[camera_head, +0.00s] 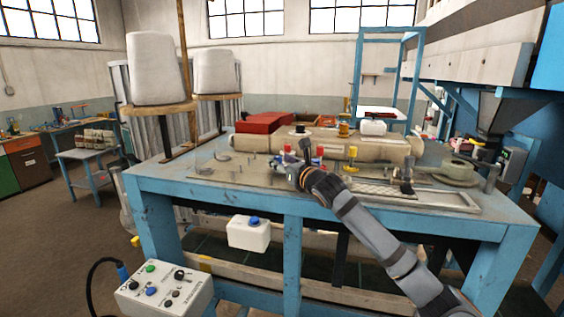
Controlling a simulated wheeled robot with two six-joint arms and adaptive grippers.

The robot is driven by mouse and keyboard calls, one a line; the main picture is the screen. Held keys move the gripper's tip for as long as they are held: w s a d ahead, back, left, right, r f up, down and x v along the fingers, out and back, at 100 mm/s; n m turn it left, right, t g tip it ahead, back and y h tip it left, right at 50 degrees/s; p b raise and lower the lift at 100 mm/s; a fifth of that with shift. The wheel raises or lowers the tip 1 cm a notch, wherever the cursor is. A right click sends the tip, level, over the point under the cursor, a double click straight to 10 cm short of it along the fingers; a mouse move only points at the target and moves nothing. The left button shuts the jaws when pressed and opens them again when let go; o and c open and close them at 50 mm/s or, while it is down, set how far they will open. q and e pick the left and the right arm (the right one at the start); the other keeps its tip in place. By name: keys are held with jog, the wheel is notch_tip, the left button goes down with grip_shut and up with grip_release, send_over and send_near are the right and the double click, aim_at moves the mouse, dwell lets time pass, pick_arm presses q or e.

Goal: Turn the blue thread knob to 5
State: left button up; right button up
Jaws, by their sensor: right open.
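My left gripper is not in view.
A long pale roll-like body (390,149) lies behind the knobs, with a red box (262,123) and thread spools (343,130) nearby. A grey control box (165,292) stands at the lower left. A blue-capped white container (249,235) is below the table's front edge.

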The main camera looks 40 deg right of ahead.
notch_tip(320, 180, up, 10)
dwell(0.4)
